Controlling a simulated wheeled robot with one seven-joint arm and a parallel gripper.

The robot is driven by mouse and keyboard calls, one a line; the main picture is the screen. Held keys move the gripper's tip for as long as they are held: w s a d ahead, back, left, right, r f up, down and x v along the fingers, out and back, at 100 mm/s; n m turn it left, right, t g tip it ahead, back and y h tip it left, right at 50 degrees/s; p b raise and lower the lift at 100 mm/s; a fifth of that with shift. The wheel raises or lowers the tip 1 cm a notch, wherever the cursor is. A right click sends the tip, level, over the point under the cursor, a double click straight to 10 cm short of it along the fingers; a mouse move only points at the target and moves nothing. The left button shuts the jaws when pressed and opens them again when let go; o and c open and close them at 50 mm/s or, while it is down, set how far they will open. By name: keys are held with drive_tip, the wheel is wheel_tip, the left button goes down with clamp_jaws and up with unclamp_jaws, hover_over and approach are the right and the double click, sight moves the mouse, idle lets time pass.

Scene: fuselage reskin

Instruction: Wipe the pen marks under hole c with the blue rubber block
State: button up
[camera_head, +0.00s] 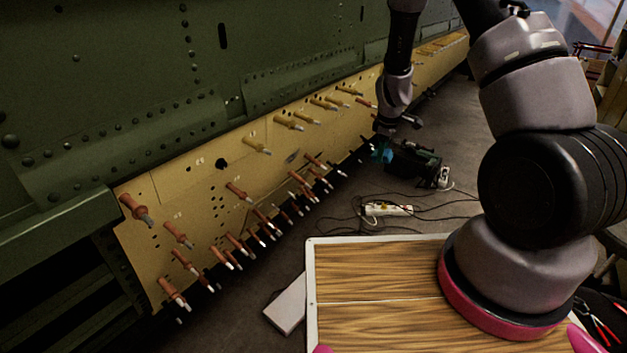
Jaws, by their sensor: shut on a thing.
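My gripper (385,131) is at the upper middle of the head view, in front of the far part of the yellow-tan skin panel (165,200). It is shut on a small teal-blue block (382,154), which I take to be the blue rubber block. The block shows just below the fingers; whether it touches the panel I cannot tell. A dark smudge (293,156) on the panel may be pen marks. It lies left of my gripper. A large dark hole (222,164) is further left. The hole labels are too small to read, so I cannot pick out hole c.
Several red-brown and yellow fastener pins (257,146) stick out of the panel. Green riveted fuselage (100,90) rises above it. A dark machine (413,164), a power strip (386,209) and cables lie on the floor. A wood-topped surface (375,325) is in front.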

drive_tip(key=w+a+f+n+t+y, duration=0.1)
drive_tip(key=a+f+n+t+y, duration=0.25)
drive_tip(key=a+n, duration=0.45)
drive_tip(key=w+a+f+n+t+y, duration=0.1)
drive_tip(key=a+f+n+t+y, duration=0.3)
drive_tip(key=n, duration=0.8)
drive_tip(key=s+a+r+n+g+y, duration=0.1)
drive_tip(key=s+a+n+g+y, duration=0.3)
drive_tip(key=s+a+n+y, duration=0.55)
drive_tip(key=w+a+r, duration=0.1)
drive_tip(key=w+a, duration=0.3)
drive_tip(key=a, duration=0.1)
drive_tip(key=shift+w+r, duration=0.2)
drive_tip(key=shift+r, duration=0.2)
drive_tip(key=shift+w+a+r+m, duration=0.25)
drive_tip(key=shift+w+a, duration=0.35)
drive_tip(key=shift+a, duration=0.25)
